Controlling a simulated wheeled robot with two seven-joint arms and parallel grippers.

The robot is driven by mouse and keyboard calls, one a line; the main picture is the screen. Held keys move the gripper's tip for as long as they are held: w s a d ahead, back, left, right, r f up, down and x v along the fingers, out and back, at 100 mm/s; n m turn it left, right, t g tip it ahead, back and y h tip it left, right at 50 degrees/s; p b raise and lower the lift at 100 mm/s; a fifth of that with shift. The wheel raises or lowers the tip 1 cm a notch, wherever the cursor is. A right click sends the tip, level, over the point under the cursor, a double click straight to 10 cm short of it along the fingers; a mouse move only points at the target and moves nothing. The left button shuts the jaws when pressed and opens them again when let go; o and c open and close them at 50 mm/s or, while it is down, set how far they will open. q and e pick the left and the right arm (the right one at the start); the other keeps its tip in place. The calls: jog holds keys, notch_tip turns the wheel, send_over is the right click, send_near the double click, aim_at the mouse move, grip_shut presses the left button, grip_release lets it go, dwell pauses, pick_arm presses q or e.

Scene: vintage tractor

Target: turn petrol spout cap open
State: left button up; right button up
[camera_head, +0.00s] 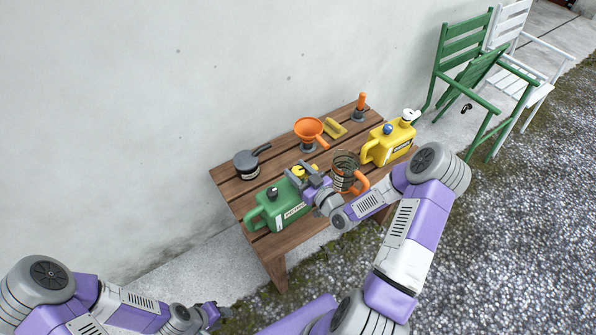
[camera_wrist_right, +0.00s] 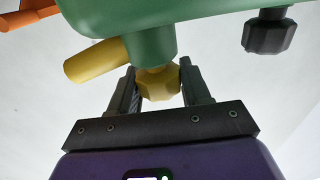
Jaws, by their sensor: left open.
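The green petrol can (camera_head: 262,222) stands at the near left end of the wooden bench, with a black cap (camera_head: 272,192) on top. Its yellow spout cap (camera_head: 299,171) is largely hidden by my right gripper (camera_head: 308,180) in the head view. In the right wrist view, the faceted yellow spout cap (camera_wrist_right: 158,84) sits under a green neck (camera_wrist_right: 152,48), beside a yellow tube (camera_wrist_right: 95,60). The fingers of my right gripper (camera_wrist_right: 159,88) lie against both sides of the cap. My left gripper (camera_head: 216,314) is open and empty, low at the left, away from the bench.
The bench (camera_head: 228,185) also holds a grey lidded pot (camera_head: 246,163), an orange funnel (camera_head: 308,127), a yellow brush-like item (camera_head: 335,129), an orange-handled tool (camera_head: 361,104), a glass jug with orange handle (camera_head: 345,168) and a yellow can (camera_head: 388,144). A wall stands behind; chairs (camera_head: 465,75) stand right.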

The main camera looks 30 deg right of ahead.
aim_at(303, 175)
jog(key=c, duration=0.5)
jog(key=shift+d+n+g+y+b, duration=0.1)
jog(key=shift+n+g+y+b, duration=0.2)
jog(key=shift+n+y+b, duration=0.5)
jog(key=shift+n+g+y, duration=0.5)
jog(key=shift+n+y, duration=0.3)
jog(key=shift+y, duration=0.7)
jog(key=o, duration=1)
jog(key=shift+c, duration=0.2)
jog(key=p+v, duration=0.1)
jog(key=v, duration=0.6)
jog(key=shift+s+d+p, duration=0.1)
jog(key=shift+s+p, duration=0.2)
jog(key=shift+p, duration=0.05)
